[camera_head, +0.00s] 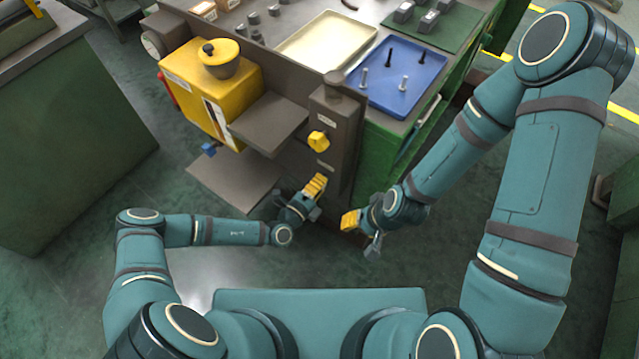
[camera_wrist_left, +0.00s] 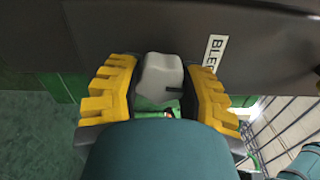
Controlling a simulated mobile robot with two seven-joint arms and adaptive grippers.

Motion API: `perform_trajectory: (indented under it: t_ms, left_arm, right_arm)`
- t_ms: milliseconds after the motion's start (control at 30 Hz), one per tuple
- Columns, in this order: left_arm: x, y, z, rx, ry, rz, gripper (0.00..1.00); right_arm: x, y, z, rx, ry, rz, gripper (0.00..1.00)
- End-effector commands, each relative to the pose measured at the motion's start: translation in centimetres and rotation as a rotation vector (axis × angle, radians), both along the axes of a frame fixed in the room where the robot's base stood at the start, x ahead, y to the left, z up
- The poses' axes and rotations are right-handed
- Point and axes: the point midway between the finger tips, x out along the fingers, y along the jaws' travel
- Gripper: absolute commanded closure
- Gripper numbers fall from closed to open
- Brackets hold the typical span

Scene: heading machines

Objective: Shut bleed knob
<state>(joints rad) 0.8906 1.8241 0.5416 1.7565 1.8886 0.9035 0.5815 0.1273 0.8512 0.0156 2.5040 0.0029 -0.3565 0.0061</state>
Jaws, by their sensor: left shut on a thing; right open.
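The bleed knob (camera_wrist_left: 160,78) is a small light grey knob on a dark panel in the left wrist view. A white label beginning "BLE" (camera_wrist_left: 214,54) is beside it. My left gripper (camera_wrist_left: 158,90) has its yellow fingers on both sides of the knob and is shut on it. In the head view my left gripper (camera_head: 314,187) is at the lower front of the grey machine column (camera_head: 338,120), and the knob is hidden there. My right gripper (camera_head: 362,234) is open and empty, lower and to the right of the left one.
A yellow knob (camera_head: 318,141) sticks out of the column above my left gripper. A yellow tank (camera_head: 210,95) and a blue valve handle (camera_head: 208,149) are to the left. A blue tray (camera_head: 428,67) with bolts and a cream tray (camera_head: 322,40) lie on the bench top.

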Motion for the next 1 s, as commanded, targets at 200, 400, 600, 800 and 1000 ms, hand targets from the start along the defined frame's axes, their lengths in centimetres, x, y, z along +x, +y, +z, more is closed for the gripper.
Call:
perform_trajectory:
  t_ms: [200, 400, 600, 800, 1000]
  left_arm:
    - [0.13, 0.04, 0.14, -0.076, 0.051, 0.003, 0.97]
    - [0.12, 0.03, 0.17, -0.109, 0.075, 0.003, 0.97]
    - [0.14, 0.03, 0.18, -0.115, 0.080, 0.003, 0.97]
    - [0.14, 0.04, 0.20, -0.115, 0.080, 0.003, 0.97]
    - [0.11, 0.03, 0.15, -0.114, 0.080, 0.002, 0.24]
  right_arm:
    - [-0.06, 0.01, -0.11, 0.000, 0.002, 0.002, 0.53]
    - [-0.08, 0.01, -0.15, 0.000, 0.002, 0.002, 0.53]
    - [-0.09, 0.01, -0.15, 0.000, 0.002, 0.002, 0.53]
    - [-0.08, 0.01, -0.15, 0.000, 0.002, 0.002, 0.53]
    - [-0.08, 0.01, -0.15, 0.000, 0.002, 0.002, 0.53]
